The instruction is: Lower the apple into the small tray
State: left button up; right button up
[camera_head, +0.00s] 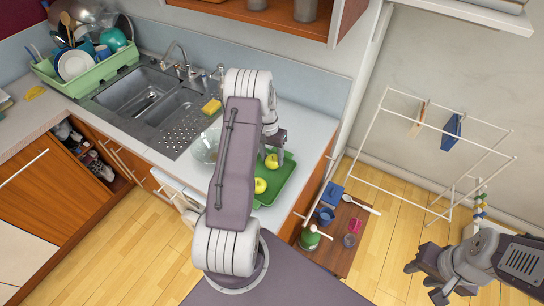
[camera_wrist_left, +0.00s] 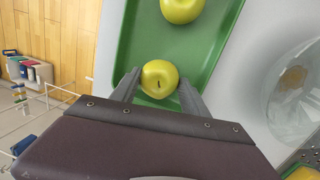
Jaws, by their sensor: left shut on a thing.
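The small green tray (camera_head: 287,183) lies on the counter near its right end, and it fills the top of the left wrist view (camera_wrist_left: 208,50). My left gripper (camera_head: 272,150) is shut on a yellow apple (camera_head: 271,161), over the far part of the tray. In the left wrist view the held apple (camera_wrist_left: 159,80) sits between the two fingers (camera_wrist_left: 160,90). I cannot tell whether it touches the tray floor. A second yellow apple (camera_head: 260,186) rests in the tray, apart from the held one. My right gripper (camera_head: 424,282) is empty and open, away at the lower right.
A clear glass bowl (camera_head: 204,148) stands just left of the tray, partly hidden by my left arm. A low wooden table (camera_head: 345,240) with several small items and a drying rack (camera_head: 430,150) stand right of the counter.

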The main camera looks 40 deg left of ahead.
pick_arm(q)
jog(key=shift+f+b, duration=0.35)
jog(key=shift+f, duration=0.25)
dwell(0.3)
jog(key=o, duration=1.5)
jog(key=r, duration=0.3)
jog(key=a+r+b, duration=0.1)
jog(key=r, duration=0.2)
jog(key=r+b, duration=0.1)
jog(key=r, duration=0.2)
jog(key=shift+w+a, duration=0.2)
jog(key=shift+w, duration=0.1)
